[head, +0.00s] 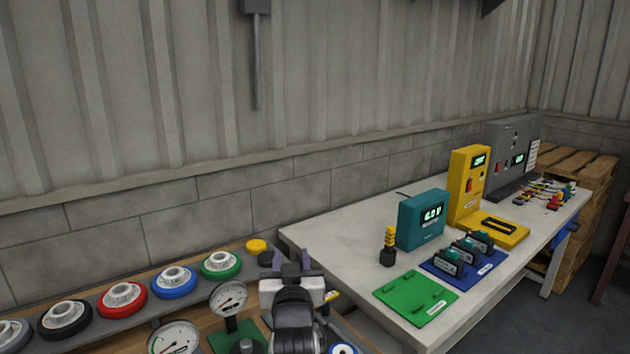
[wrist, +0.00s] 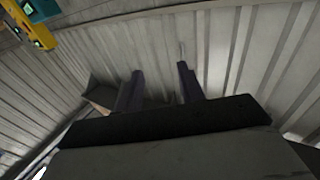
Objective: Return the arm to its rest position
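My gripper (head: 290,260) is at the bottom middle of the head view, above the near end of the benches. Its two dark purple fingers stand apart with nothing between them. In the wrist view my gripper (wrist: 161,82) shows the same gap, with the corrugated wall behind it. The rest of my arm runs down out of the head view at the bottom edge.
A white table (head: 335,245) at right holds a teal meter (head: 422,219), a yellow device (head: 467,185), a blue mat (head: 463,262) with several modules and a green mat (head: 415,296). Coloured wheels (head: 174,283) and gauges (head: 228,298) stand at left. The wall is close behind.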

